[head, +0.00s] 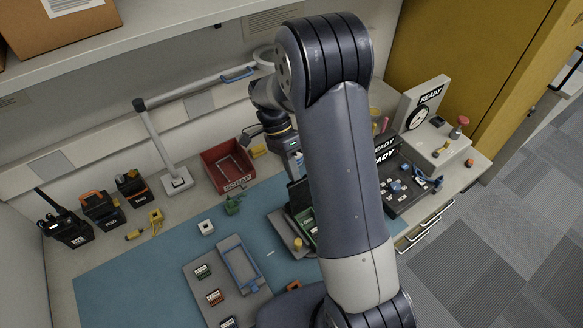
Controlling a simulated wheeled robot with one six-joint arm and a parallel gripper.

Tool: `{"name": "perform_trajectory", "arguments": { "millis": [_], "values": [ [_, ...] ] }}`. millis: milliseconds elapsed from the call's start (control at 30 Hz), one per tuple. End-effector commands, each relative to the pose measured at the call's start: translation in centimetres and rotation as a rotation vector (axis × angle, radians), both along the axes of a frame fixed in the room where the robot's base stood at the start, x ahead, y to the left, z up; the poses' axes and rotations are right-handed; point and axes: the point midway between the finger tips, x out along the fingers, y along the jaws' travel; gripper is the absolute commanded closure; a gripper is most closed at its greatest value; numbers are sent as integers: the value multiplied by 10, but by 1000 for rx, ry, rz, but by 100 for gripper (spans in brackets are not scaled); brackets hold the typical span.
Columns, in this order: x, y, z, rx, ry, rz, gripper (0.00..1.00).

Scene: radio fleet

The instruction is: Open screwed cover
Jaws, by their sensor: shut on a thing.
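My gripper (293,160) points down near the middle of the head view, partly behind my arm. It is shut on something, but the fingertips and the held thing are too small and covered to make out. Just below it a dark panel (298,194) stands at a tilt; I cannot tell whether it touches the gripper. Below the panel is a unit with a green inside (306,219), partly hidden by my arm. I cannot pick out the cover's screws.
A red scrap bin (227,166) stands behind the blue mat (130,270). Several radios (102,211) stand at the left. A grey tray (228,283) holds small labelled parts. Test gear (430,130) is at the right. A shelf (130,35) overhangs the back.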

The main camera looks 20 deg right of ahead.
Motion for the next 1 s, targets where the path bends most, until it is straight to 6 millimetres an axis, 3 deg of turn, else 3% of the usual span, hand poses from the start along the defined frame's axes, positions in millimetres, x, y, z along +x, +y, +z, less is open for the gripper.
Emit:
{"name": "perform_trajectory", "arguments": {
  "millis": [33, 433, 467, 567, 700, 833, 1000],
  "values": [
    [-13, -1, -21, -1, 47, -7, 100],
    [-13, -1, -22, -2, 53, -6, 100],
    [-13, -1, -22, -2, 53, -6, 90],
    [-13, -1, -22, -1, 53, -5, 81],
    [-13, -1, -22, -1, 53, -2, 53],
    [-12, -1, -21, -2, 52, -1, 45],
    [-12, -1, -20, -2, 51, 1, 47]
  ]
}}
